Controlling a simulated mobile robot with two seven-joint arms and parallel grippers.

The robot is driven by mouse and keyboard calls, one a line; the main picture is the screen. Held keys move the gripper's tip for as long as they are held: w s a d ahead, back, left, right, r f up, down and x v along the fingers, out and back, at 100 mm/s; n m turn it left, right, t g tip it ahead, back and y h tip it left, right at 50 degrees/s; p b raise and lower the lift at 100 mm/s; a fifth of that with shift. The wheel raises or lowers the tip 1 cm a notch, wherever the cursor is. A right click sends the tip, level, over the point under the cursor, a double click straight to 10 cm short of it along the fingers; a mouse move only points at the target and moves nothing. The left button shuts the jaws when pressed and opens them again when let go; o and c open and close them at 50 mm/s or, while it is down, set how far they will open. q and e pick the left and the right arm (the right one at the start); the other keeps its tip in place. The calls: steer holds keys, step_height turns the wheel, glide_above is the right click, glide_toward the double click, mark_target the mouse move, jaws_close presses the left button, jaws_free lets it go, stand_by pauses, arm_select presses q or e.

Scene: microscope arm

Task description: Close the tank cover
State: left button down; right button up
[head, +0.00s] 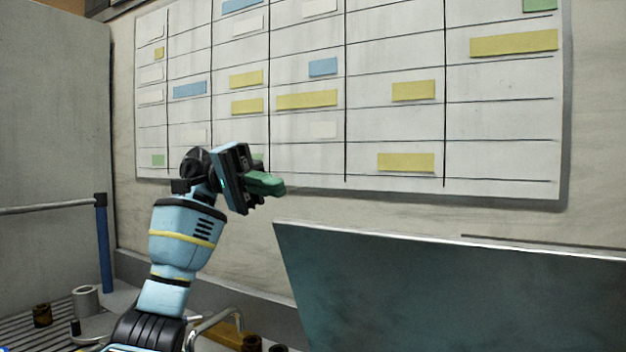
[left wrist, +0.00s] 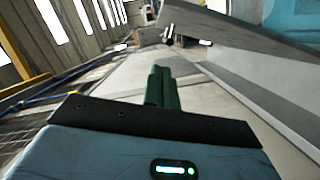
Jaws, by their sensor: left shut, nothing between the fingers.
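The tank cover (head: 460,290) is a large dark teal panel in the lower right of the head view, standing raised and tilted. A grey panel (left wrist: 240,40), which may be part of the cover, reaches across the upper right of the left wrist view. My left gripper (head: 268,184) is up in front of the wall, left of the cover's upper left corner and apart from it. Its green fingers (left wrist: 161,86) are shut and empty. The tank below the cover is out of view. My right gripper is not in view.
A wall chart (head: 370,90) with coloured strips hangs behind. A blue post with a rail (head: 103,240) stands at left. A grey cylinder (head: 86,301) and a dark cup (head: 42,315) sit at lower left. A bent metal pipe (head: 212,320) is beside my left arm.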

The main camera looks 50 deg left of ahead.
arm_select(q)
steer(key=d, duration=0.3)
steer(key=d+f, duration=0.1)
steer(key=d, duration=0.3)
steer(key=s+d+f, duration=0.1)
steer(key=d, duration=0.3)
steer(key=shift+f, duration=0.1)
steer(key=shift+s+d+f, duration=0.15)
steer(key=shift+s+d, duration=0.1)
steer(key=shift+s, duration=0.3)
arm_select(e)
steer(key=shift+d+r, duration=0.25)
arm_select(q)
steer(key=shift+f, duration=0.1)
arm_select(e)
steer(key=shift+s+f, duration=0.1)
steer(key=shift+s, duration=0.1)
